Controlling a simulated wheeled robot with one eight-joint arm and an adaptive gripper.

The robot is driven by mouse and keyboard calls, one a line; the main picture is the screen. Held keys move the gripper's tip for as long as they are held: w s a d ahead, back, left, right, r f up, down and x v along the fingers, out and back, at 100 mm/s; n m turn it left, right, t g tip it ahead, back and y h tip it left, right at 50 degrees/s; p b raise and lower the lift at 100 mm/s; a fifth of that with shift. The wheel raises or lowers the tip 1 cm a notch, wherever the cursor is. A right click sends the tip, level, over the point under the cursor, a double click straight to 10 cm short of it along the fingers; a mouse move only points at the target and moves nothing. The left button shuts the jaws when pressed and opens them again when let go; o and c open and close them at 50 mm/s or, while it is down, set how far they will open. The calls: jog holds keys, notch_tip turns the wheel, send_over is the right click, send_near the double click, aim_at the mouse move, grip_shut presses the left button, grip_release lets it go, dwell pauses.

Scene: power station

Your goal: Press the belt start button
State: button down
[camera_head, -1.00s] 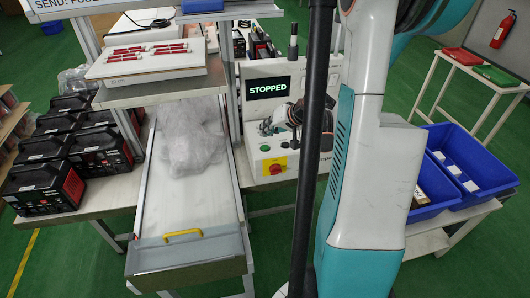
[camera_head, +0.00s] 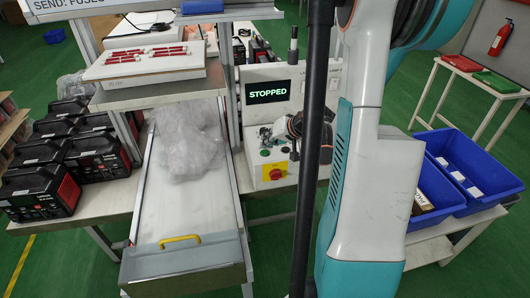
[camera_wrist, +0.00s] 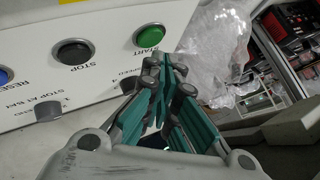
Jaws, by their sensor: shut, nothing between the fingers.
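The green START button (camera_wrist: 150,36) is on the white control box, beside the black STOP button (camera_wrist: 72,52) and a blue RESET button (camera_wrist: 4,75) in the wrist view. The green button (camera_head: 265,153) also shows on the box front in the head view. My gripper (camera_wrist: 166,70) is shut and empty. Its fingertips show just below and right of the START button in the wrist view; I cannot tell the exact gap. The screen (camera_head: 270,92) reads STOPPED.
A red knob on a yellow plate (camera_head: 273,174) sits low on the box. The belt (camera_head: 187,205), with clear plastic wrap (camera_head: 187,145) on it, lies left. Black devices (camera_head: 40,190) stand farther left. Blue bins (camera_head: 470,170) are right of my arm.

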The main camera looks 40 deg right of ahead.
aim_at(267, 151)
jog(key=shift+f, duration=0.1)
dwell(0.7)
jog(key=shift+f+b, duration=0.35)
jog(key=shift+b, duration=0.1)
jog(key=shift+f+b, duration=0.35)
dwell(0.6)
jog(key=shift+r, duration=0.15)
jog(key=shift+r+p, duration=0.55)
jog(key=shift+r, duration=0.1)
jog(key=shift+r+p, duration=1.8)
jog(key=shift+r, duration=0.75)
